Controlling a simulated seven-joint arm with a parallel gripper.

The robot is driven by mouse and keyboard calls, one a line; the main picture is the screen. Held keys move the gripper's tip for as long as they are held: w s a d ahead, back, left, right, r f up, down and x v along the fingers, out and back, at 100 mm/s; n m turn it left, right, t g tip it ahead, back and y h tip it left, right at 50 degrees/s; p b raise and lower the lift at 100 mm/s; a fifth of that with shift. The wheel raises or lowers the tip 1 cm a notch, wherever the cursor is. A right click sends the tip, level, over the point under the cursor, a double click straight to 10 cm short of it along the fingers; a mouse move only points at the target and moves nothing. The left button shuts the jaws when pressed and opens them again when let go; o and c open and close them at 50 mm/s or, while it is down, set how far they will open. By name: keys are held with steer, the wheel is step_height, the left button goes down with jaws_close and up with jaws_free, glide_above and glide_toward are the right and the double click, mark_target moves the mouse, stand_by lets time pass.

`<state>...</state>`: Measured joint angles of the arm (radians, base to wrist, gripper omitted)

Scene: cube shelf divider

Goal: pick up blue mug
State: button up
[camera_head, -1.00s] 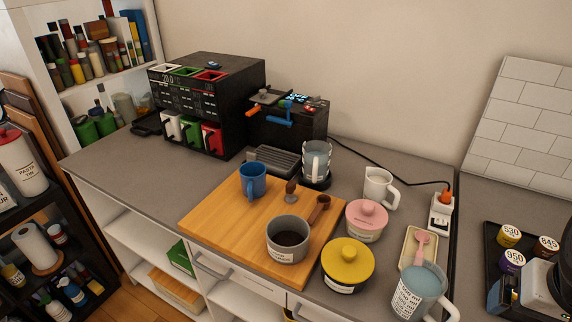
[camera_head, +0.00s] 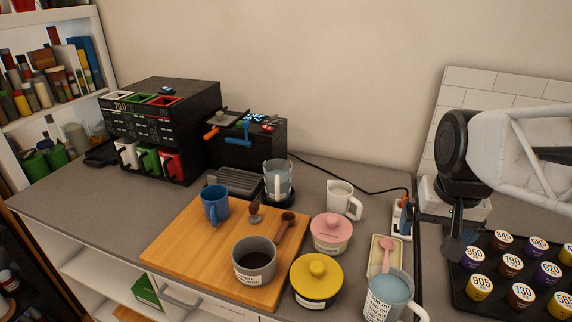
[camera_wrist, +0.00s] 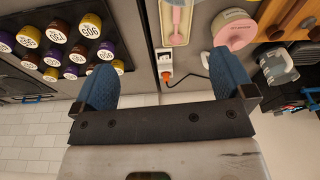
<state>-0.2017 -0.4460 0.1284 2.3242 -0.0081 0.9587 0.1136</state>
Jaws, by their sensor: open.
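The blue mug (camera_head: 215,206) stands upright on the back left part of the wooden board (camera_head: 180,244), its handle toward the front. My gripper (camera_head: 452,238) is at the right of the head view, above the counter near the capsule tray, well apart from the mug. In the wrist view my gripper (camera_wrist: 166,88) shows two blue fingers spread wide with nothing between them. I cannot make out the blue mug in the wrist view.
A glass (camera_head: 278,180) and a black machine (camera_head: 250,140) stand behind the board.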

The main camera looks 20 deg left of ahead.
steer(key=w+a+n, duration=0.1)
steer(key=w+a, duration=0.7)
steer(key=a, duration=0.4)
steer(key=n+g, duration=0.2)
steer(key=n, duration=0.1)
glide_above(212, 187)
steer(key=s+d, duration=0.3)
step_height(212, 187, down, 10)
steer(key=shift+a, duration=0.25)
steer(key=shift+f, duration=1.3)
steer(key=shift+f, duration=2.6)
